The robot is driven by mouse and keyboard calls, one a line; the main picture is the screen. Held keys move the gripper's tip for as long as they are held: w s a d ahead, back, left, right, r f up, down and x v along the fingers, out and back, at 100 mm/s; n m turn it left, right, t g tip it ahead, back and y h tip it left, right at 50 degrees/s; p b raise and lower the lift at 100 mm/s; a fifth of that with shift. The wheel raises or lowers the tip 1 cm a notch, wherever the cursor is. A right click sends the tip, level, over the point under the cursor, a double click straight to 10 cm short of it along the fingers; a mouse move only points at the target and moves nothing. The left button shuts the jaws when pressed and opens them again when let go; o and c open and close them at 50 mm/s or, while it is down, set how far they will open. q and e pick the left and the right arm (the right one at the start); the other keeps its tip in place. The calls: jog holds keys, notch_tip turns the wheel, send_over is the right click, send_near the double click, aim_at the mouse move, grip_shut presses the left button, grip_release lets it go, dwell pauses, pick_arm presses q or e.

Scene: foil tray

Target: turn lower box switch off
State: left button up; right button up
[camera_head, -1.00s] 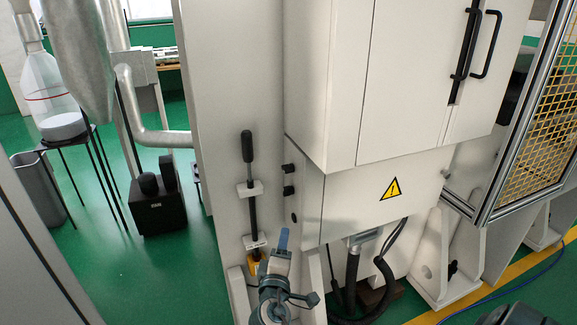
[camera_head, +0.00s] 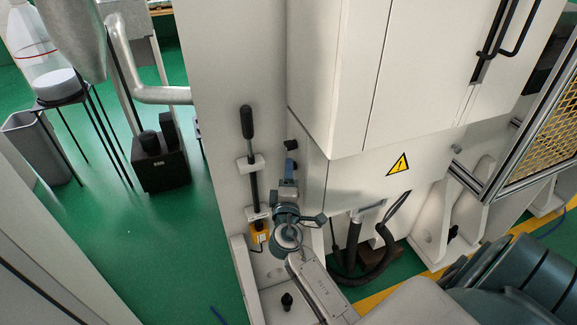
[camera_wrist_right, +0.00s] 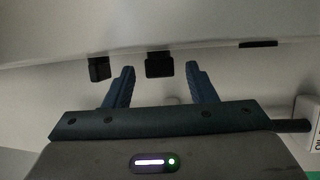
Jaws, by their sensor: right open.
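Two black box switches stick out of the side of the pale cabinet (camera_head: 345,70). The upper switch (camera_head: 291,145) shows in the head view just above my right gripper (camera_head: 289,168). The lower one is hidden there behind the gripper's blue finger. In the right wrist view, my right gripper (camera_wrist_right: 160,68) is open. The lower switch (camera_wrist_right: 159,65) stands between and slightly ahead of its two fingertips, with no clear contact. The upper switch (camera_wrist_right: 99,68) lies just outside the left finger. Which way the lower switch is set cannot be told. My left gripper is not in view.
A black-handled lever (camera_head: 247,122) stands on the panel left of my right gripper. A yellow warning sign (camera_head: 398,165) is on the cabinet's lower front. Black hoses (camera_head: 352,245) hang below. A mesh guard (camera_head: 545,145) stands at the right.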

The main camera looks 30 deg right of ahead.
jog(key=shift+w+d, duration=0.4)
jog(key=shift+w, duration=0.15)
jog(key=shift+r, duration=0.1)
jog(key=c, duration=1)
jog(key=g+y+p, duration=0.1)
jog(key=p, duration=0.4)
jog(key=shift+r+n+p, duration=0.15)
jog(key=shift+n+p, duration=0.25)
jog(key=o, duration=1)
